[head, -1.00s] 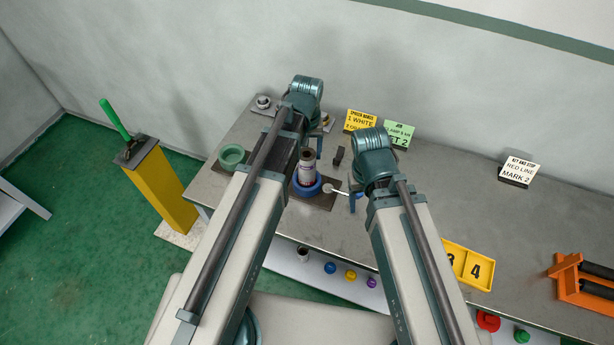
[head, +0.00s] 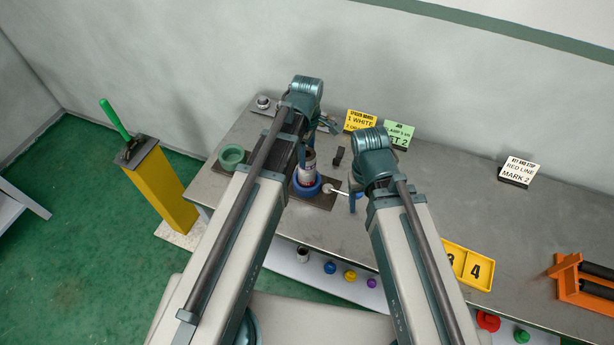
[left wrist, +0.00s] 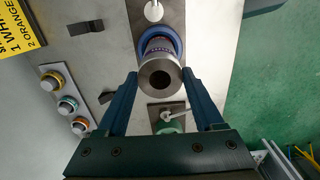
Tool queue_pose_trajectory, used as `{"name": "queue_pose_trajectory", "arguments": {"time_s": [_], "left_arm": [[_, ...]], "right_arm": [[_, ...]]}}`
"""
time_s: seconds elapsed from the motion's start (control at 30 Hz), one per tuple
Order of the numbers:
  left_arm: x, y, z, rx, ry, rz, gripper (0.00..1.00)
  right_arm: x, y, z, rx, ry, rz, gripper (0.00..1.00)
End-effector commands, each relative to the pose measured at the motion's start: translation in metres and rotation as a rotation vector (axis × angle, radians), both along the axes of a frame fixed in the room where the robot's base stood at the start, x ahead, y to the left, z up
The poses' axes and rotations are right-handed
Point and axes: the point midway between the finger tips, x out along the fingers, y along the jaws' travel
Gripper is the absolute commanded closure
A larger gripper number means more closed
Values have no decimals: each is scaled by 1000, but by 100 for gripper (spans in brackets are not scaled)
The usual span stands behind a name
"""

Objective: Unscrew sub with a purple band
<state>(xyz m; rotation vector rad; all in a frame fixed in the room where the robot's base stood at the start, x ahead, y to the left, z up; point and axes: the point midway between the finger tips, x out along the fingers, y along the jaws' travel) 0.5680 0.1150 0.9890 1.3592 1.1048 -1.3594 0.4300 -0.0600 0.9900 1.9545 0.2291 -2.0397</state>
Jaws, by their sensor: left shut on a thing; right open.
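The sub (head: 307,172) is a grey upright cylinder with a pale, dark-marked section, standing in a blue ring vise (head: 307,190) on the bench. In the left wrist view its open top (left wrist: 160,77) faces me, with a faint purplish band lower down, partly hidden. My left gripper (head: 318,142) is shut on the sub near its top; in the left wrist view its blue fingers (left wrist: 159,76) lie on either side of it. My right gripper (head: 355,200) is open and low beside the vise's white-knobbed handle (head: 331,188); my forearm partly hides it.
A green ring vise (head: 231,155) stands left of the blue one. Several banded pieces (left wrist: 67,104) sit on a plate behind. Signs (head: 398,134) stand at the back. A yellow 4 tray (head: 470,265) and an orange rack (head: 580,282) are to the right; the bench between is mostly clear.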

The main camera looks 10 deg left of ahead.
Motion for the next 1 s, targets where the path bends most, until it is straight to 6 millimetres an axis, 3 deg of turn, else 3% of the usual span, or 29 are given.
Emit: {"name": "queue_pose_trajectory", "arguments": {"time_s": [0.47,1.0], "left_arm": [[0,0,0,0,0,94,89],[0,0,1,0,0,810,89]], "right_arm": [[0,0,0,0,0,0,36],[0,0,1,0,0,0,36]]}}
